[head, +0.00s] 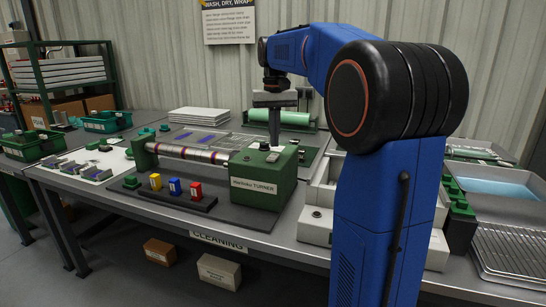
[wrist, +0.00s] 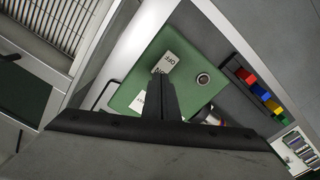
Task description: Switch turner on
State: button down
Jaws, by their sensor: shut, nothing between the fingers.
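The turner is a green box (head: 258,188) with a label on its front and a banded silver roller (head: 190,152) reaching out to its left. My gripper (head: 274,146) points down at the top of this box, its fingers shut and empty. In the wrist view my shut fingers (wrist: 164,82) lie over the green top (wrist: 185,72). A white plate marked OFF (wrist: 168,61) shows just beyond the fingertips, with more lettering partly covered by them. Whether the fingertips touch anything is unclear.
Yellow, blue and red blocks (head: 174,187) stand on a dark strip before the roller. A green roll (head: 290,118) lies behind the turner. White boxes (head: 318,222) stand to its right, partly behind my arm. Green bins (head: 107,121) are at the left.

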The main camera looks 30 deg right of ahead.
aim_at(275, 155)
jog(key=shift+r, duration=2)
jog(key=s+a+f+n+t, duration=0.1)
jog(key=s+a+f, duration=0.4)
jog(key=s+f, duration=0.3)
jog(key=s+a+f+n+t, duration=0.2)
jog(key=s+a+f, duration=0.3)
jog(key=s+f, duration=0.3)
jog(key=s+a+f+n+t, duration=0.1)
jog(key=s+a+f, duration=0.4)
jog(key=s, duration=0.9)
notch_tip(275, 155, down, 3)
jog(key=shift+s+a+f+t, duration=0.15)
jog(key=shift+a+f+t, duration=0.05)
jog(key=shift+a+t, duration=0.2)
jog(key=shift+r, duration=0.1)
